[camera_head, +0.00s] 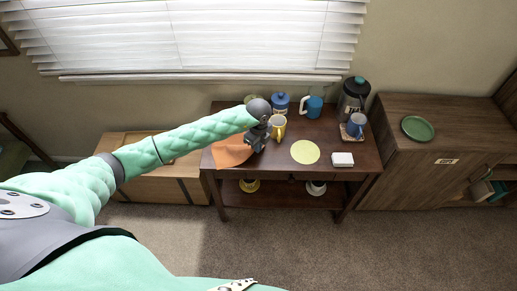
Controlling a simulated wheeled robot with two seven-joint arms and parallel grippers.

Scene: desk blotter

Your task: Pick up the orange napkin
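The orange napkin (229,152) lies flat at the left end of the dark wooden table (320,182), with one corner reaching the table's left edge. My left gripper (256,145) points down at the napkin's right side, close to it. Whether it touches the cloth, and whether its fingers are open or shut, is too small to tell. My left arm passes above the napkin's far side and hides part of it. My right gripper does not show.
A yellow mug (278,128) stands just right of my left gripper. Behind are a blue jar (281,104) and a blue mug (314,107). A yellow round mat (305,152), a white box (343,159) and a coffee maker (352,100) are farther right.

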